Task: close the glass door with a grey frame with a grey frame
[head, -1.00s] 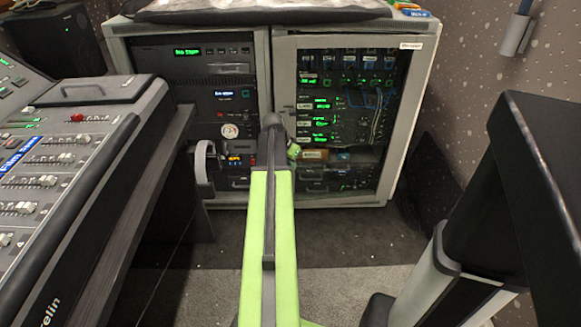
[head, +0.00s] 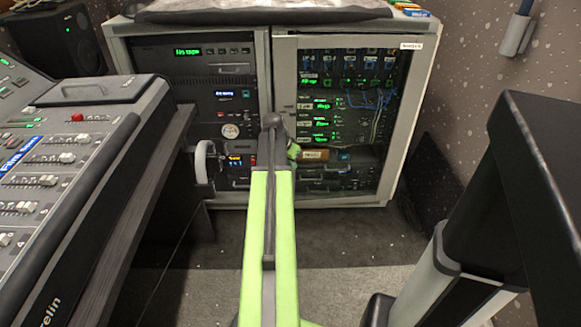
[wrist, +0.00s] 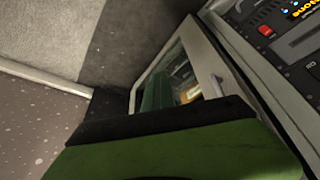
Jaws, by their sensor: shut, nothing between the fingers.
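The glass door (head: 345,115) with a grey frame is the right-hand front of the rack cabinet in the head view. It looks closed or nearly closed; I cannot tell whether a small gap is left. Lit equipment shows through its glass. In the wrist view, the door frame (wrist: 201,45) appears tilted, with a small handle (wrist: 217,86) on it. My gripper (head: 294,151) is in front of the door's lower left part, mostly hidden behind my arm. In the wrist view, my gripper (wrist: 170,130) is shut and empty, covering the lower door. Contact with the door cannot be told.
The cabinet's left bay (head: 190,95) holds lit rack units. A mixing desk (head: 60,170) with faders stands at the left, close to my arm. A dark stand (head: 480,220) is at the right. Carpet floor (head: 345,240) is clear before the cabinet.

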